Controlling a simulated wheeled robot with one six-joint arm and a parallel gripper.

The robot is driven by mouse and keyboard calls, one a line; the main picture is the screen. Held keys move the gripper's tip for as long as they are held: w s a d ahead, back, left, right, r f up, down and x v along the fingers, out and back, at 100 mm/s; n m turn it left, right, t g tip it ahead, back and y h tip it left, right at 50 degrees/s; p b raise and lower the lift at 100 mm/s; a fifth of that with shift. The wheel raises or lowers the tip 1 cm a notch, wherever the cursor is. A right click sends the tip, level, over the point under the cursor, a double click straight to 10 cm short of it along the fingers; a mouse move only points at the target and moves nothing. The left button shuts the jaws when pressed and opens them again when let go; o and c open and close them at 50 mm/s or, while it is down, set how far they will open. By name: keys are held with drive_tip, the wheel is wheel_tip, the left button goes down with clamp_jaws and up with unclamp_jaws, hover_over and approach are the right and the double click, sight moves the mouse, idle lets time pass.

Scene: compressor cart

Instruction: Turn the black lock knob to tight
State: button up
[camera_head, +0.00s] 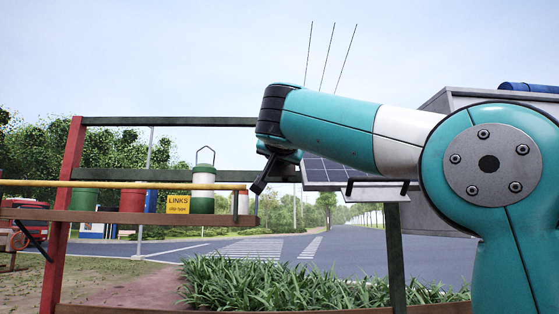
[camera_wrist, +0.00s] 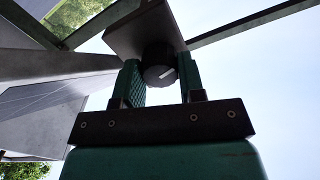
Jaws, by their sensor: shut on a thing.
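The black lock knob (camera_wrist: 158,73) shows in the wrist view, a round knob with a short white line on its face. The line slants up to the right. The knob sits under a dark bracket plate (camera_wrist: 140,32). My gripper (camera_wrist: 159,66) has its two teal ribbed fingers on either side of the knob and is shut on it. In the head view my arm reaches left and its end is beside a dark bar; the knob cannot be made out there. No tight or loose marking is readable.
A solar panel (camera_head: 333,171) is just right of my arm's end. A wooden shelf (camera_head: 130,217) at left holds a green-and-white canister (camera_head: 203,188), a red can (camera_head: 132,200) and a yellow LINKS box (camera_head: 178,204). A yellow rail (camera_head: 110,184) runs along it.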

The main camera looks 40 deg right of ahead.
drive_tip(key=m+b, duration=0.7)
drive_tip(key=m, duration=1.4)
drive_tip(key=shift+f, duration=0.15)
drive_tip(key=shift+m, duration=0.3)
drive_tip(key=o, duration=0.9)
